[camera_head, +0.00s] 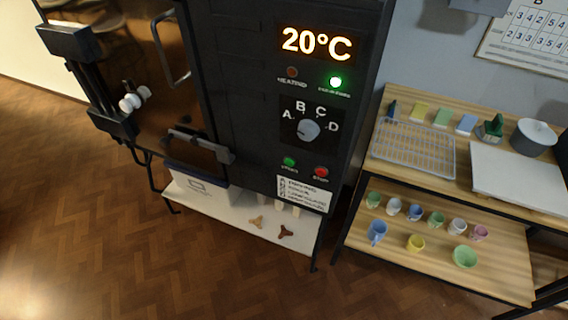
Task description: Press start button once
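The dark kiln (260,110) stands upright in the middle of the view. Low on its front panel are a green button (289,162), with a small label too blurred to read surely, and a red button (321,172) to its right. Above them a grey dial (308,129) sits among the letters A, B, C and D. The display (317,43) reads 20°C. Under it the red heating lamp (292,72) is dim and a green lamp (335,82) glows. Neither of my grippers can be made out, and nothing covers the buttons.
A wooden shelf unit (395,107) at right bears a wire rack (413,148), a white slab (518,178), a grey pot (533,137) and several cups below. A box (201,193) and small pieces sit on the low white shelf (232,216) under the kiln. The foreground floor (200,280) is clear.

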